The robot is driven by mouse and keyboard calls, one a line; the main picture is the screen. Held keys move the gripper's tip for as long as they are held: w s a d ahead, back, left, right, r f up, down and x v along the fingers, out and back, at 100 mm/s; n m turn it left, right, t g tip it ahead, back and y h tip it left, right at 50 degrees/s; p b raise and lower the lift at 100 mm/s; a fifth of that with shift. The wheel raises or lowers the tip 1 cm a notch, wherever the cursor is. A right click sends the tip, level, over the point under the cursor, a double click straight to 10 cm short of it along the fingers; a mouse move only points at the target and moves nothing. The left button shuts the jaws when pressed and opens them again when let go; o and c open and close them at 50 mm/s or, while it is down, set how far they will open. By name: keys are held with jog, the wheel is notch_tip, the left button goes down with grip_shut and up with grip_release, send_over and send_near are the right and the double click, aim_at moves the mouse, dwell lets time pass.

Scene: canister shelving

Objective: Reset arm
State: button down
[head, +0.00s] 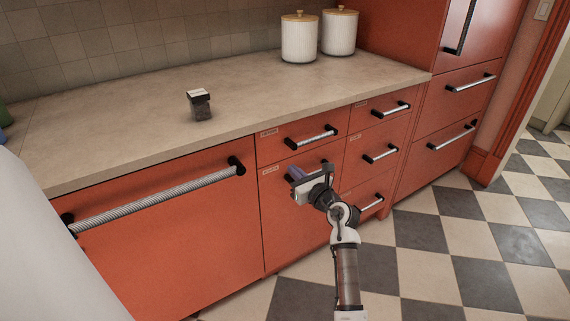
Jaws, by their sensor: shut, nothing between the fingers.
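My gripper (293,177) is in the middle of the head view, at the end of my raised arm. It is shut and empty, in front of the orange drawer fronts below the counter. It hides part of a drawer handle behind it. I cannot tell whether it touches the drawer front. Two white ribbed canisters (299,42) (340,34) with wooden lids stand at the back of the counter.
The beige counter (120,130) is mostly clear. Bar handles (312,137) stick out from the drawers near my arm, and a long handle (155,196) crosses the wide left front. A tall orange cabinet (440,110) stands at the right. The checkered floor (440,240) is open at the right.

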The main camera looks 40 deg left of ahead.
jog(key=shift+v, duration=1.8)
